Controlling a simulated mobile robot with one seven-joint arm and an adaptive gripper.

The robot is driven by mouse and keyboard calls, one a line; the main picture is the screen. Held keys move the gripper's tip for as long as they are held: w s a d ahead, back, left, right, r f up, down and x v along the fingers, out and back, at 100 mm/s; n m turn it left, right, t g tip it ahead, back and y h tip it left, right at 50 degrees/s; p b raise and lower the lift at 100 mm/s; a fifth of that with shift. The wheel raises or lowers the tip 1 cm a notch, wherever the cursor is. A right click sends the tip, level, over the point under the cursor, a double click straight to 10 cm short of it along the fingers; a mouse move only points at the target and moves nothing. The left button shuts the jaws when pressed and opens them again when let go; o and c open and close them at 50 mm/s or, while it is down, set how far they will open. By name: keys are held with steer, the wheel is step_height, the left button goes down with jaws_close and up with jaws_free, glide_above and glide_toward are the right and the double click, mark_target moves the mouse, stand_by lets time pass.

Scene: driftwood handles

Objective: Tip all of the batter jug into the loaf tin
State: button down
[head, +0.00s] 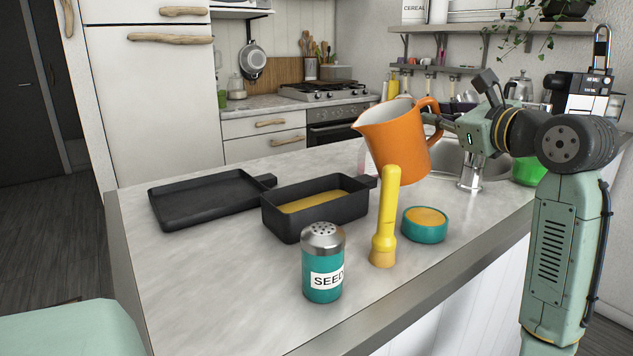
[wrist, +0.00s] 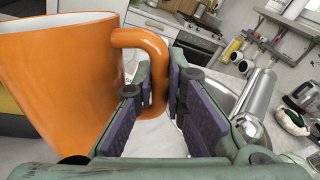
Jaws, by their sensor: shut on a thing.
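The orange batter jug (head: 397,142) is held above the counter, tilted a little with its spout towards the left. My gripper (head: 440,125) is shut on the jug's handle; in the wrist view my gripper's fingers (wrist: 156,100) lie on both sides of the handle (wrist: 153,60). The jug's inside is mostly hidden, so I cannot tell how much batter it holds. The black loaf tin (head: 290,222) stands on the counter, left of and below the jug. Yellow batter (head: 312,200) lies in the tin. No stream shows between jug and tin.
A flat black tray (head: 207,205) lies left of the tin. A seed shaker (head: 323,275), an upright yellow brush-like tool (head: 384,225) and a teal bowl (head: 424,232) with yellow contents stand in front. The counter's front left (head: 200,290) is bare.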

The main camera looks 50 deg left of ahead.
steer(key=shift+w+d+f+m+y+p, duration=0.5)
steer(key=shift+w+d+f+m+p, duration=0.25)
steer(key=shift+w+f+m+p, duration=1.15)
step_height(320, 180, up, 7)
steer(key=p, duration=0.7)
steer(key=shift+s+m, duration=0.3)
steer(key=shift+s, duration=0.15)
steer(key=shift+f, duration=0.1)
